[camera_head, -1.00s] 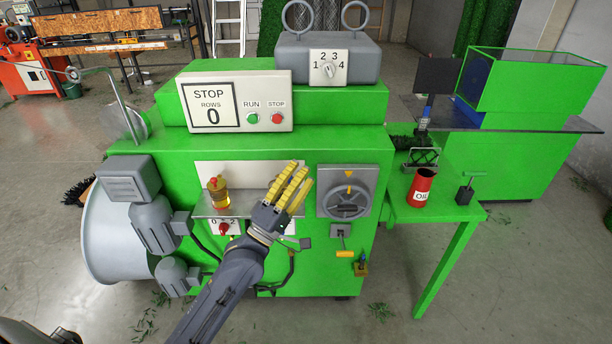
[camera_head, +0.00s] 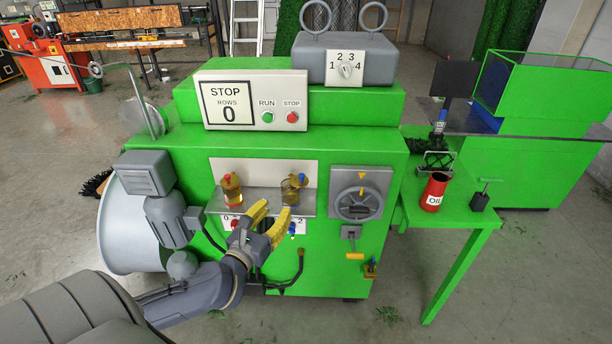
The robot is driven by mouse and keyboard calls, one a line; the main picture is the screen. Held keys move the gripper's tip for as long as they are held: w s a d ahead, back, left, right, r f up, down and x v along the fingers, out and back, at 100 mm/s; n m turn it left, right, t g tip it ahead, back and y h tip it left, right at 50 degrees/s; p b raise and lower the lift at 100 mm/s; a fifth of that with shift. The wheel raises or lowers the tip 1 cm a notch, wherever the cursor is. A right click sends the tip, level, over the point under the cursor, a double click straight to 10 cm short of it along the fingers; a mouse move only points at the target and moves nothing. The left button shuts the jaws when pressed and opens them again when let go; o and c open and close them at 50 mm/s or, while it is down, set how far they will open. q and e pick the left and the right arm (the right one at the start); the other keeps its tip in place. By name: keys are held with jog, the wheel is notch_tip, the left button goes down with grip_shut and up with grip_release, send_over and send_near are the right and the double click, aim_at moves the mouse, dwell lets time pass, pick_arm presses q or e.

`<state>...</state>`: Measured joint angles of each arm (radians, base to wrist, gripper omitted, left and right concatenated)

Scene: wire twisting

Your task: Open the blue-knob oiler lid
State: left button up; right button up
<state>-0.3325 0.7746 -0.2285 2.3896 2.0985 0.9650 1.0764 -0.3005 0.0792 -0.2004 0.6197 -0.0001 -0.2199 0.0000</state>
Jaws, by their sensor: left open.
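The oiler with the blue knob (camera_head: 294,192) stands on the right part of the grey shelf on the front of the green machine. A small blue knob sits at its top. A similar oiler with a red knob (camera_head: 231,189) stands to its left and holds amber fluid. My left gripper (camera_head: 272,216) is open and empty, its yellow fingers apart in front of the shelf edge. It is below and slightly left of the blue-knob oiler and does not appear to hold it. The gripper hides part of the switch panel. My right gripper is not in view.
A red knob switch (camera_head: 234,224) and a blue one (camera_head: 292,228) sit below the shelf. A red oil can (camera_head: 434,192) stands on the green side table (camera_head: 464,214).

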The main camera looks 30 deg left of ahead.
aim_at(300, 177)
pick_arm(q)
jog(key=w, duration=0.5)
jog(key=w+a, duration=0.1)
jog(key=w, duration=0.5)
jog(key=w+a, duration=0.1)
jog(key=w, duration=0.5)
jog(key=shift+a, duration=0.15)
